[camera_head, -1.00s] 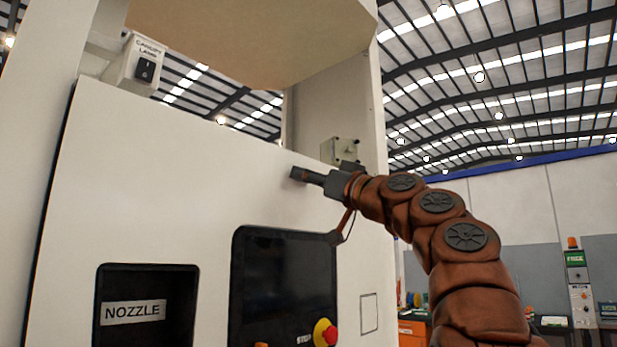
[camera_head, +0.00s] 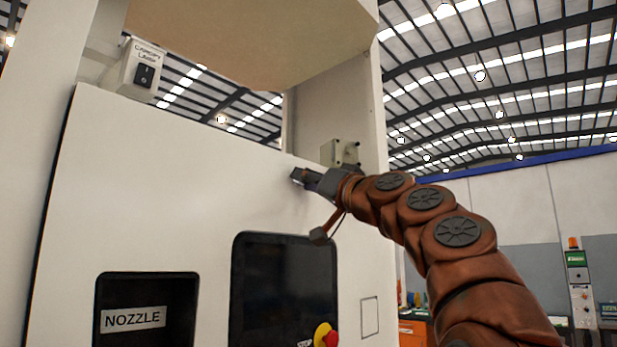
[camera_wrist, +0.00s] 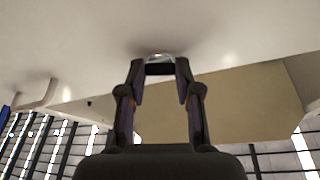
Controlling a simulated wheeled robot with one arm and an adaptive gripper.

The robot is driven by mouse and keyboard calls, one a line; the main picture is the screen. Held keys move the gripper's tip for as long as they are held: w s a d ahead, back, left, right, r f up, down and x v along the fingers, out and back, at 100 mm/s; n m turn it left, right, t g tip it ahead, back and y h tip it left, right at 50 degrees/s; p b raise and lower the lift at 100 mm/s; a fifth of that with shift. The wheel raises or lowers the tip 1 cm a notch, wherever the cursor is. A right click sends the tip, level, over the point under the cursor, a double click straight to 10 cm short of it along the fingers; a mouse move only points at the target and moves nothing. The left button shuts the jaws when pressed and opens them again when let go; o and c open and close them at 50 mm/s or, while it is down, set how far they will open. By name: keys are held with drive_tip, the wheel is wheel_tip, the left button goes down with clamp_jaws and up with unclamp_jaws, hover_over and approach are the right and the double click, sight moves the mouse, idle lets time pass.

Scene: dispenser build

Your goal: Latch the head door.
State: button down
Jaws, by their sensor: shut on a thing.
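My gripper (camera_head: 297,175) is at the panel's upper right, above the screen. The fitting looks like a latch knob or handle.
Below my gripper are a dark screen (camera_head: 285,285) and a red and yellow stop button (camera_head: 325,335). A nozzle recess (camera_head: 170,290) is at lower left. A grey box (camera_head: 340,152) stands behind the panel's top edge. A tan overhang (camera_head: 250,30) is above.

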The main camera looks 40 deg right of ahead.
drive_tip(key=shift+a+r+m+g+h+p, duration=0.15)
drive_tip(key=shift+m+g+h+p, duration=0.65)
drive_tip(key=shift+m+p, duration=1.7)
drive_tip(key=shift+r+m+g+h+p, duration=0.1)
drive_tip(key=shift+m+g+h+p, duration=0.65)
drive_tip(key=shift+m+p, duration=1.7)
drive_tip(key=shift+a+r+m+g+h+p, duration=0.15)
drive_tip(key=shift+m+g+h+p, duration=0.6)
drive_tip(key=shift+m+p, duration=1.7)
drive_tip(key=shift+m+b, duration=0.8)
drive_tip(key=shift+m, duration=0.1)
drive_tip(key=c, duration=0.8)
unclamp_jaws()
drive_tip(key=shift+s, duration=0.1)
